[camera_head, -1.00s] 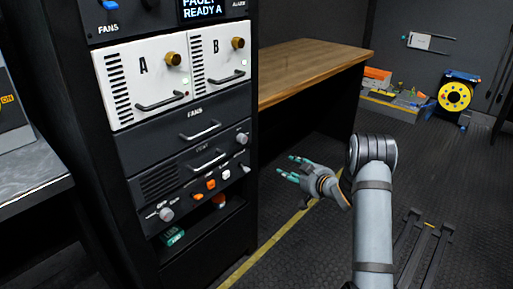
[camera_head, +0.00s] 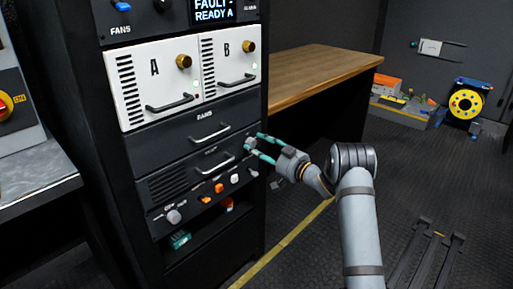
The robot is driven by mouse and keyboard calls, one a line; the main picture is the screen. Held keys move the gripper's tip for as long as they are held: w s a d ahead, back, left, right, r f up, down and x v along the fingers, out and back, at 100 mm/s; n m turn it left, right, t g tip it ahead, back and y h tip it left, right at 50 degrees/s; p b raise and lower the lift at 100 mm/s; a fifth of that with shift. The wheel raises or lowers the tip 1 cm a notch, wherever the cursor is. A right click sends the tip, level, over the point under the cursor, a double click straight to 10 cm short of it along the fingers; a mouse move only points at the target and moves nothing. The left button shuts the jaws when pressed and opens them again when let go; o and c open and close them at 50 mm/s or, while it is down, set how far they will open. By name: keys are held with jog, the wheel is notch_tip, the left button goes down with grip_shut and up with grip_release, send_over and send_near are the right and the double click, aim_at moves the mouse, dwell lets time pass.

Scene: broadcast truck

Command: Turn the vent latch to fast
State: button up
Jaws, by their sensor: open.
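The dark vent panel (camera_head: 190,171) sits in the rack, with a small label that is hard to read. A grey knob (camera_head: 249,146), which looks like the vent latch, is at the panel's upper right end. Its markings and setting are too small to read. My gripper (camera_head: 259,147) comes in from the right, its teal fingers spread open. The fingertips are at the knob, one above and one below its right side. I cannot tell whether they touch it.
Another grey knob (camera_head: 173,216) is at the panel's lower left, with orange and white switches (camera_head: 219,188) beside it. Above are the fans drawer (camera_head: 170,137) and white units A (camera_head: 147,82) and B (camera_head: 229,60). A wooden table (camera_head: 320,72) stands behind my arm.

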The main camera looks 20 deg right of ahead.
jog(key=shift+w+a, duration=0.15)
jog(key=shift+w, duration=0.4)
jog(key=c, duration=1.1)
jog(key=shift+c, duration=0.3)
